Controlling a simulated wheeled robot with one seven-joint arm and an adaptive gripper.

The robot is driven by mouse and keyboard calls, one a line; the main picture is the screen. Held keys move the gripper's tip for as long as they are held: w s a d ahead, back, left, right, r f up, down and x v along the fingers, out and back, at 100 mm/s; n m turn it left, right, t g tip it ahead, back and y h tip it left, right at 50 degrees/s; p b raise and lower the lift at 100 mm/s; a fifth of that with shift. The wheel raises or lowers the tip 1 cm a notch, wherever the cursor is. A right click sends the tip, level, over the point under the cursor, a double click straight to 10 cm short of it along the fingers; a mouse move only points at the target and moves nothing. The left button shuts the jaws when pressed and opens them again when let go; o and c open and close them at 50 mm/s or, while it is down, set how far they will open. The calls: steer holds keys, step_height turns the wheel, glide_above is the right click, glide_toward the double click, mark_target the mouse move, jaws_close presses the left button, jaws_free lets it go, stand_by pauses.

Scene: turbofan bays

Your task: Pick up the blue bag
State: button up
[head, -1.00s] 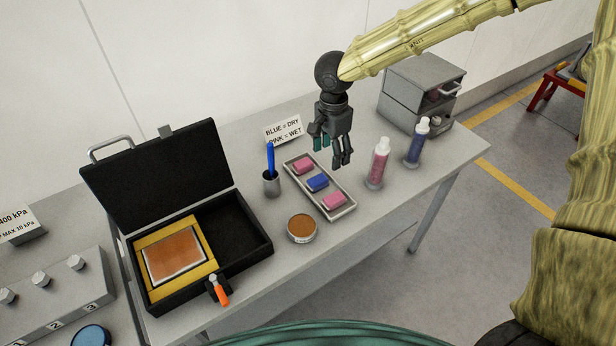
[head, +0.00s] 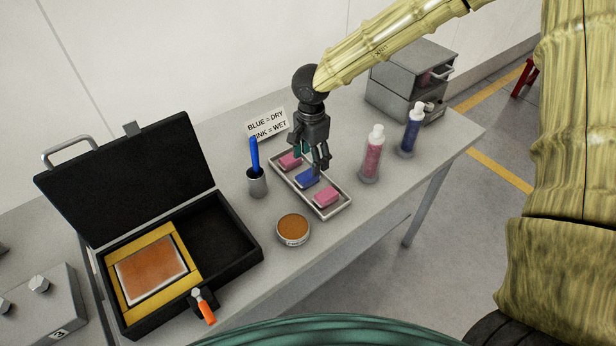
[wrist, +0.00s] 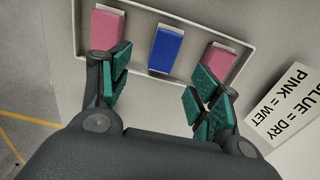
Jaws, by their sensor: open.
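The blue bag (head: 304,179) lies in a shallow grey tray (head: 337,213) between two pink bags, a far one (head: 289,160) and a near one (head: 327,197). In the wrist view the blue bag (wrist: 167,48) shows between the fingers, with a pink bag (wrist: 116,28) to its left and another (wrist: 216,60) to its right. My gripper (head: 312,165) points down over the tray and partly covers the blue bag in the head view. Its teal-padded fingers (wrist: 160,78) are spread apart with nothing between them. I cannot tell the exact height above the bag.
A pink bottle (head: 372,155) and a blue bottle (head: 411,132) stand right of the tray. A sign (head: 266,123) and a drawer unit (head: 395,90) stand behind.

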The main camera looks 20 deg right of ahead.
mark_target(309, 175)
steer(key=shift+w+a+f+p, duration=0.15)
steer(key=shift+f+p, duration=0.4)
steer(key=shift+f, duration=1.1)
steer(key=shift+s+a+f+p, duration=0.1)
steer(key=shift+f+p, duration=0.4)
steer(key=shift+f, duration=1.1)
steer(key=c, duration=1.1)
